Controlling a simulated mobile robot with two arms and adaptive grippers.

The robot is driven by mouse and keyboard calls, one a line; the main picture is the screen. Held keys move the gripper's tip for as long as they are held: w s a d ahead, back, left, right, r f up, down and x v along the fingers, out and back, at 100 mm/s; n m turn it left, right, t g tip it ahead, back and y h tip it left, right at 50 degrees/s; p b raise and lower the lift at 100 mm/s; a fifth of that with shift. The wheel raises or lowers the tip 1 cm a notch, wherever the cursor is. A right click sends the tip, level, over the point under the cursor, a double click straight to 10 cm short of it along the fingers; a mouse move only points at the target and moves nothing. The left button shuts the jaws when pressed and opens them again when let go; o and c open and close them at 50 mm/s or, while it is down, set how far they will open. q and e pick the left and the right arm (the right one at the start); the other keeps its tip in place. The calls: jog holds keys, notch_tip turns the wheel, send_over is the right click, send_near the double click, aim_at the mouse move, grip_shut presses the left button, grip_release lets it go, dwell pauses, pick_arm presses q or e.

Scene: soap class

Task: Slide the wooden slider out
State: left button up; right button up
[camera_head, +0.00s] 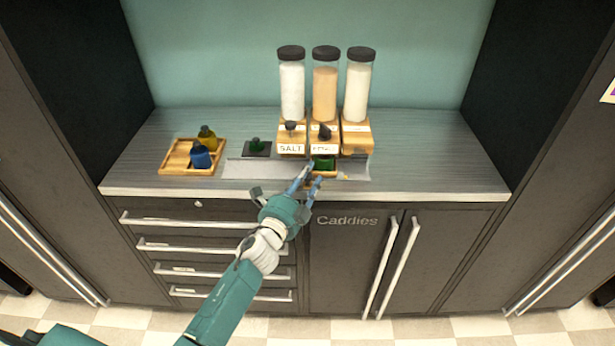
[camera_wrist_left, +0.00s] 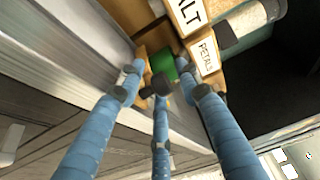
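The wooden slider (camera_head: 324,174) sits low under the middle dispenser, with a green block (camera_head: 323,163) on it. In the left wrist view the slider's wood (camera_wrist_left: 149,96) shows between my fingers, with the green block (camera_wrist_left: 163,64) just beyond. My left gripper (camera_head: 311,180) is at the slider's front edge, by the counter's front. Its blue fingers are spread, with dark tips close to the wood. I cannot tell whether they touch it. The middle dispenser's wooden base (camera_head: 324,136) has a label that reads PETALS in the left wrist view. My right gripper is not in view.
A salt dispenser (camera_head: 292,90) and another white-filled dispenser (camera_head: 358,90) flank the middle one closely. A wooden tray (camera_head: 176,158) with a blue and a yellow bottle stands at left. The counter's right side is clear.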

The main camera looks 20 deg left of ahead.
pick_arm(q)
grip_shut()
jog(key=shift+a, duration=0.1)
jog(key=shift+s+a, duration=0.15)
jog(key=shift+a, duration=0.45)
jog(key=s+a, duration=0.1)
jog(key=a, duration=0.5)
jog(key=s+a, duration=0.2)
jog(key=a, duration=0.4)
jog(key=s+a+b, duration=0.1)
jog(key=s+a, duration=0.1)
jog(key=a, duration=0.4)
jog(key=shift+s+a+r, duration=0.1)
jog(key=shift+s+a, duration=0.05)
jog(key=shift+a+r, duration=0.1)
jog(key=shift+a, duration=0.35)
jog(key=shift+a, duration=0.1)
